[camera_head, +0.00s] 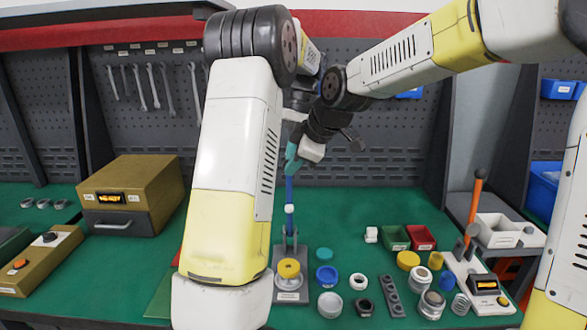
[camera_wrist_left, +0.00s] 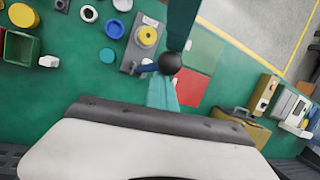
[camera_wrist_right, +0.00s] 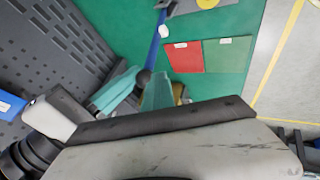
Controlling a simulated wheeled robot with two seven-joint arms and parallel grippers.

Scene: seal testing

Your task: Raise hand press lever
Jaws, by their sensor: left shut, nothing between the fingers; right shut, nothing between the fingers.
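The hand press (camera_head: 290,283) stands upright on the green bench, with a yellow round part at its base. Its blue lever (camera_head: 289,190) points up, ending in a black ball knob (camera_wrist_left: 170,62). My right gripper (camera_head: 292,160), with teal fingers, is at the lever's top end, shut and empty. In the right wrist view its fingers (camera_wrist_right: 158,90) are beside the knob. My left gripper (camera_wrist_left: 162,93) is also shut and close beside the knob; my left arm largely hides it in the head view. Whether either gripper touches the knob, I cannot tell.
Caps, rings and jars lie right of the press, with a green bin (camera_head: 395,237) and a red bin (camera_head: 421,238) behind. A second press with an orange handle (camera_head: 478,186) stands farther right. A brown box (camera_head: 134,194) is at left. Both arms crowd the space above the lever.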

